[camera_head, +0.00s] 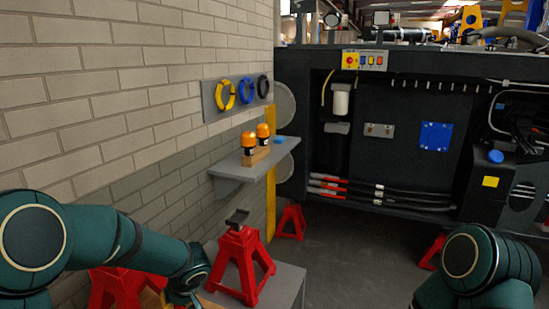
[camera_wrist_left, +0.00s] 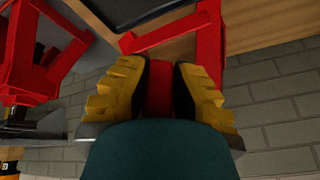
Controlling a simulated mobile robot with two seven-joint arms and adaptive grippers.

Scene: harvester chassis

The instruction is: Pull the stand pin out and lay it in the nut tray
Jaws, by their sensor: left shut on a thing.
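My left gripper (camera_wrist_left: 158,72) has its yellow fingers closed on a red piece (camera_wrist_left: 158,95) in the left wrist view. I cannot tell whether this is the stand pin or part of a stand's frame. A red stand frame (camera_wrist_left: 211,45) is just beyond the fingers, over a wooden surface (camera_wrist_left: 270,22). In the head view a red stand with a grey top (camera_head: 240,262) stands upright on a grey block, right of my left wrist. Another red stand (camera_head: 112,284) is partly behind my left arm. I cannot make out a nut tray. My right gripper is out of view.
A grey wall shelf (camera_head: 228,166) holds two orange-topped items (camera_head: 246,144) and a blue item. More red stands (camera_head: 290,222) are on the floor near the dark chassis (camera_head: 390,100). The brick wall (camera_head: 100,80) is close on the left. The middle floor (camera_head: 345,255) is clear.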

